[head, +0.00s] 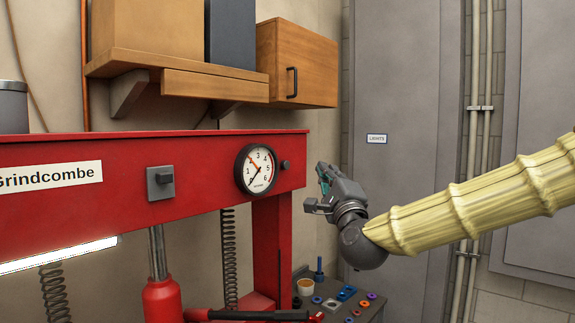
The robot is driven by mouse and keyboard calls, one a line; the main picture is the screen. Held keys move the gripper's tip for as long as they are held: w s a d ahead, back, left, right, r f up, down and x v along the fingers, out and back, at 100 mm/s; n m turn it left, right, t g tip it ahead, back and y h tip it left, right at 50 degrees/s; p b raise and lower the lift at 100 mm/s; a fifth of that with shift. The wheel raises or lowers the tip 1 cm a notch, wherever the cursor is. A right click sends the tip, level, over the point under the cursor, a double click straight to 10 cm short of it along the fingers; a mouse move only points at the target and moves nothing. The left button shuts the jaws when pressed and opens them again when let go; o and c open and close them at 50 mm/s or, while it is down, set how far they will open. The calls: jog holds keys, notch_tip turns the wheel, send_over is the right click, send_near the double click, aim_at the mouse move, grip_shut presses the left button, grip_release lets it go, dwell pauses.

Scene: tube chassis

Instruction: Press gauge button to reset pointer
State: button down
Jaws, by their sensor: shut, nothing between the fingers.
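The round pressure gauge (256,170) has a white dial and black rim and is mounted on the right part of the red beam. Its dial carries a black needle and an orange-red one, which point different ways. A small dark knob-like button (285,165) sticks out just right of the gauge. My gripper (316,192) is to the right of the button and a little lower, apart from it, in front of the bare wall. Its fingers point left and up. It is shut and empty. The fingertips are small in this view.
The red press beam (110,150) runs across the left half, with a grey switch box (160,183) on it. A wooden shelf and cabinet (297,65) hang above. A bench with small coloured parts (340,305) stands below. A grey door (405,90) is behind my arm.

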aim_at(285, 165)
jog(key=w+a, duration=0.4)
jog(key=a, duration=0.2)
jog(key=shift+w+p, duration=0.15)
jog(key=shift+p, duration=0.2)
jog(key=shift+w+a+f+b, duration=0.1)
jog(key=shift+w+a+b, duration=0.1)
jog(key=shift+b, duration=0.15)
dwell(1.1)
jog(key=shift+a, duration=0.2)
jog(key=shift+w+a+b, duration=0.3)
jog(key=shift+a+b, duration=0.05)
dwell(1.0)
jog(key=shift+d, duration=0.1)
dwell(0.4)
jog(key=shift+s+d+b, duration=0.55)
jog(key=shift+d+b, duration=0.05)
jog(key=shift+d, duration=0.05)
